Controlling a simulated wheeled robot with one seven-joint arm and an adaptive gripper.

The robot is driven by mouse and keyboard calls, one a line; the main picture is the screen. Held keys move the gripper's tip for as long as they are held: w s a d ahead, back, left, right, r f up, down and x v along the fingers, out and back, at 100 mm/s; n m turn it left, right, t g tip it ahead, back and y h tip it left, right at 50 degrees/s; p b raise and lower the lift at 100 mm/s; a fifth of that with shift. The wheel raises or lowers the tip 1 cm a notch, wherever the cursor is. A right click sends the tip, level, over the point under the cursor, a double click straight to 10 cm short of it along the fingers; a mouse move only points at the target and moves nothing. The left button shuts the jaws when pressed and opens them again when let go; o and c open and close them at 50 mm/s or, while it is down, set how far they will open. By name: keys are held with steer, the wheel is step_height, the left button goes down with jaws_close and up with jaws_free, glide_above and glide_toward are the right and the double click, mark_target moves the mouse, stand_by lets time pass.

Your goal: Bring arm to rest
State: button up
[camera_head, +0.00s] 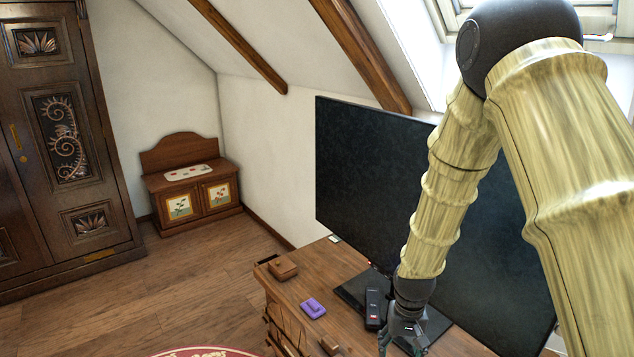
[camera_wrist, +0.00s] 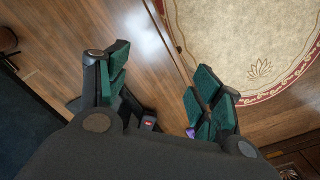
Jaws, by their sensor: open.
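My arm, with bamboo-patterned links, reaches down on the right of the head view. My gripper (camera_head: 403,335) is over the wooden desk (camera_head: 345,262), in front of the large dark screen (camera_head: 365,165). In the wrist view my gripper (camera_wrist: 155,95) has its two green-padded fingers spread wide, with nothing between them. A black remote-like object with a red mark (camera_head: 373,308) lies on the desk just left of the gripper; it also shows low between the fingers in the wrist view (camera_wrist: 149,124).
A purple object (camera_head: 313,308) and a small brown box (camera_head: 283,268) lie on the desk. A carved armoire (camera_head: 70,130) and a low painted cabinet (camera_head: 190,185) stand at the left. A round rug (camera_wrist: 250,45) lies on the floor. The floor (camera_head: 190,285) between is clear.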

steer(key=s+d+f+b, duration=0.1)
steer(key=s+f, duration=0.7)
steer(key=f, duration=0.4)
steer(key=s+f+b, duration=0.1)
steer(key=s+f, duration=0.4)
steer(key=s, duration=0.3)
steer(key=s+d+f+b, duration=0.1)
steer(key=s+f, duration=0.3)
steer(key=s, duration=0.4)
steer(key=s+f+n+b, duration=0.1)
steer(key=s+f, duration=0.4)
steer(key=s, duration=0.3)
steer(key=shift+s+d+f, duration=0.25)
steer(key=shift+f, duration=0.05)
